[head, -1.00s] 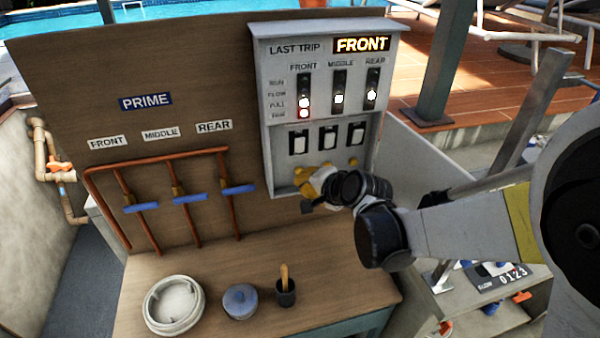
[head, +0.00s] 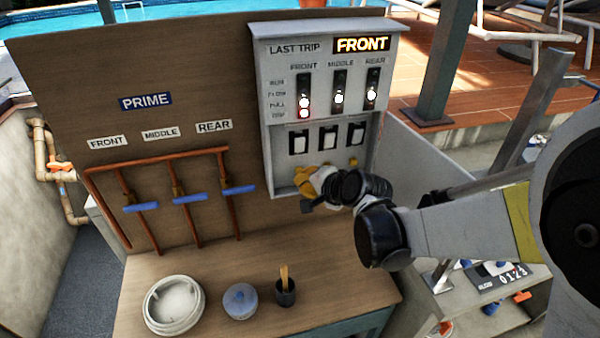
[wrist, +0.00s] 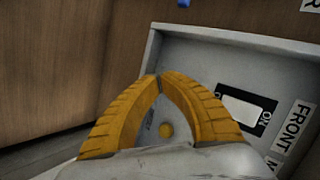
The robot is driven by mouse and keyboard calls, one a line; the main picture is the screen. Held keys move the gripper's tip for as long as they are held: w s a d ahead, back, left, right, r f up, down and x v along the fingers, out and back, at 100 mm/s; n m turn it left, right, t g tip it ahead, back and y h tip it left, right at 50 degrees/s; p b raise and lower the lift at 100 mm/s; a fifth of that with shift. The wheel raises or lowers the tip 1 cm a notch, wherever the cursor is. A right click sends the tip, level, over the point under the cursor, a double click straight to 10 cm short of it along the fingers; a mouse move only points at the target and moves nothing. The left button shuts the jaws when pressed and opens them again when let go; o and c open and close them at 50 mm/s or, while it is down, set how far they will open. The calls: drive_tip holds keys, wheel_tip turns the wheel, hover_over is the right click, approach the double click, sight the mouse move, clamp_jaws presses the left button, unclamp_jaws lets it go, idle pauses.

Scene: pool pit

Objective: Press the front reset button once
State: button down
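The grey control box (head: 281,120) is fixed to the wooden board. Its display reads "LAST TRIP FRONT". My gripper (wrist: 160,80) is shut and empty, with its yellow fingertips together at the lower left of the box, below the FRONT switch (head: 298,142). The front reset button is not visible; the fingertips appear to cover its place. Another yellow button (head: 352,162) sits below the REAR switch. I cannot tell whether the fingertips touch the front button.
Copper pipes with blue-handled valves (head: 190,198) are left of the box. On the bench (head: 235,265) stand a round white ring (head: 150,318), a blue-lidded pot (head: 240,300) and a dark cup (head: 286,294). A counter (head: 514,272) stands at the lower right.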

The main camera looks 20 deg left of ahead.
drive_tip(key=shift+w+a, duration=0.2)
drive_tip(key=shift+w, duration=0.15)
drive_tip(key=shift+w+a, duration=0.25)
drive_tip(key=shift+w, duration=0.1)
idle(0.7)
idle(0.4)
drive_tip(key=shift+s+d+b, duration=0.3)
drive_tip(key=shift+s+d, duration=0.2)
drive_tip(key=shift+s, duration=0.25)
drive_tip(key=s+d, duration=0.1)
drive_tip(key=s, duration=0.2)
drive_tip(key=s+d, duration=0.1)
drive_tip(key=shift+s+d, duration=0.15)
drive_tip(key=shift+d, duration=0.15)
idle(0.3)
